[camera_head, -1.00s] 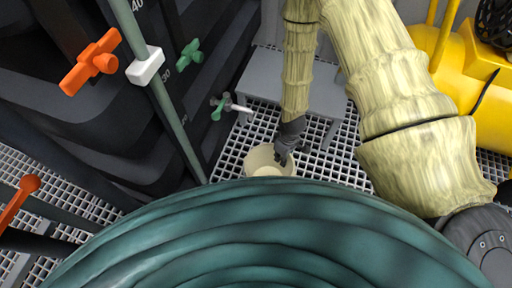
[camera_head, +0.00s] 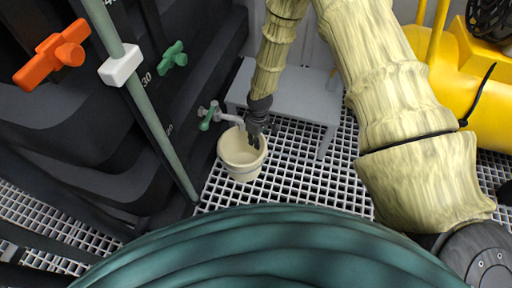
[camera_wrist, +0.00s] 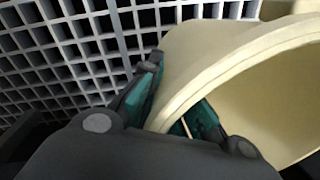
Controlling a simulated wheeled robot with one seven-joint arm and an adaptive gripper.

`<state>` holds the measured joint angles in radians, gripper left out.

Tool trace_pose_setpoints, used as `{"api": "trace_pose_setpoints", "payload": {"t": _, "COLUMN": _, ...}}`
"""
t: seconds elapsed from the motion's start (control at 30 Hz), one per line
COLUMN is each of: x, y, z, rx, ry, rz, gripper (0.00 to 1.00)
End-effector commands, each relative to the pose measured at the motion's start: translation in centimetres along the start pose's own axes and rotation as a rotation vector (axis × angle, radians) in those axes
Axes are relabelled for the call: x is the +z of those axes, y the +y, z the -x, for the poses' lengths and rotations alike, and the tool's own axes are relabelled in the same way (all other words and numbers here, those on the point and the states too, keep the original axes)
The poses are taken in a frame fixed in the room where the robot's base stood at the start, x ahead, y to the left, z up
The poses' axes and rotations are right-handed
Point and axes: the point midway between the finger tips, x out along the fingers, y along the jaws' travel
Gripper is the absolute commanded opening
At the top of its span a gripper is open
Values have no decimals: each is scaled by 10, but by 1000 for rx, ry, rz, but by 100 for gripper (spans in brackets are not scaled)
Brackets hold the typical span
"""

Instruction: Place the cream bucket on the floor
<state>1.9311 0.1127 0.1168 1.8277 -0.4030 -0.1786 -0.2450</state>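The cream bucket (camera_head: 236,170) is upright, or nearly so, over the white floor grating (camera_head: 290,180), left of the grey bench. My gripper (camera_head: 256,136) is at the bucket's right rear rim. In the wrist view, the bucket's wall and rim (camera_wrist: 215,75) run between my gripper's fingers (camera_wrist: 172,108), one outside and one inside the bucket. The fingers look closed on the rim. The grating (camera_wrist: 70,60) shows beyond the bucket. I cannot tell whether the bucket's base touches the floor.
A tap with a green handle (camera_head: 207,117) projects from the black vessel (camera_head: 100,130), close to the bucket's left rim. A low grey bench (camera_head: 300,95) stands behind. A yellow machine (camera_head: 470,90) is at the right. The grating right of the bucket is clear.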

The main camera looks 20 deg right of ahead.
Motion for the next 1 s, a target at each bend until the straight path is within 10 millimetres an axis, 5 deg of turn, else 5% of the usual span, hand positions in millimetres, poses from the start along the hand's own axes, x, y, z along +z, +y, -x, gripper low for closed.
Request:
{"api": "trace_pose_setpoints", "payload": {"t": 0.3, "x": 1, "y": 3, "z": -33, "rx": 0, "ry": 0, "rz": 0, "gripper": 0}}
{"api": "trace_pose_setpoints", "payload": {"t": 0.73, "x": 1, "y": 3, "z": -35, "rx": -1, "ry": -1, "rz": -1, "gripper": 0}}
{"api": "trace_pose_setpoints", "payload": {"t": 0.87, "x": 1, "y": 3, "z": -35, "rx": 0, "ry": -1, "rz": -1, "gripper": 27}}
{"api": "trace_pose_setpoints", "payload": {"t": 1.0, "x": 1, "y": 3, "z": -35, "rx": 0, "ry": -1, "rz": 0, "gripper": 27}}
